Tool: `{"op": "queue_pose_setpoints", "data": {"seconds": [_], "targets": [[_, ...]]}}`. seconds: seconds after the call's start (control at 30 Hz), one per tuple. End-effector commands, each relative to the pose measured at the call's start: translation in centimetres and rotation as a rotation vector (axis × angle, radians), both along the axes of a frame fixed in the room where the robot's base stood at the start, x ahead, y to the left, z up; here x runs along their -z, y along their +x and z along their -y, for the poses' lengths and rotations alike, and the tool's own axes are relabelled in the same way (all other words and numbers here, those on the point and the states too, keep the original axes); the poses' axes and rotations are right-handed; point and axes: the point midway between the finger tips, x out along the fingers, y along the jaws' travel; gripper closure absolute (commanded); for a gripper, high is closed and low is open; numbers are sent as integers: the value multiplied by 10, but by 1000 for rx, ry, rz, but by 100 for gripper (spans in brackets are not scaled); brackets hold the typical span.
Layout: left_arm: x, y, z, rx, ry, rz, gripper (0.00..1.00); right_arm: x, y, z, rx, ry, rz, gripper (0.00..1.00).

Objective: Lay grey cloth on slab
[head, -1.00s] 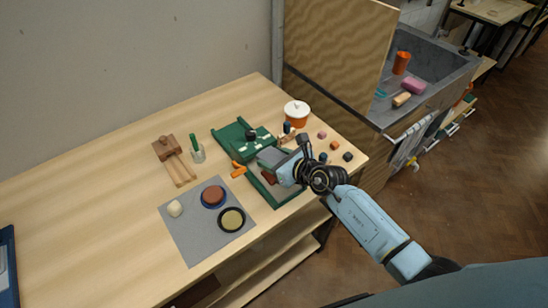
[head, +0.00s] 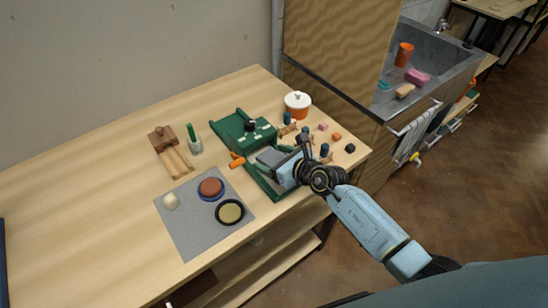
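A flat grey piece (head: 271,156), which looks like the grey cloth, is at the tip of my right gripper (head: 284,166), over a green tray-like frame (head: 284,193). I cannot tell whether the grey piece is gripped or just touched. My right gripper points left and down over the frame; its fingers are hidden behind its own pale blue body. The slab is not clearly visible; the gripper and grey piece cover most of the frame's inside. My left gripper is not in view.
A green box (head: 243,133) adjoins the frame's far side. An orange pot with white lid (head: 298,104) and small coloured blocks (head: 337,136) stand beyond and right. A grey mat (head: 186,237) holds round dishes (head: 230,212). An orange tool (head: 237,161) lies close left. Front-left table is clear.

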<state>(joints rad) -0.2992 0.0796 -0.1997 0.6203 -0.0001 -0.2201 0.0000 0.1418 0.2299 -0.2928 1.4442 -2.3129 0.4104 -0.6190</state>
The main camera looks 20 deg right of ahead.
Motion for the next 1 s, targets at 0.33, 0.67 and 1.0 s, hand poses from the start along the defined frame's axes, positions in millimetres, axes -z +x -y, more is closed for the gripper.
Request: {"op": "queue_pose_setpoints", "data": {"seconds": [0.33,0.67,1.0], "targets": [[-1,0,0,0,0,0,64,-1,-3,2,0,0,-1,20],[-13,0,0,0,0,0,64,-23,-51,27,0,-3,-3,20],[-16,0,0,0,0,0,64,-46,-100,53,0,0,-1,20]]}}
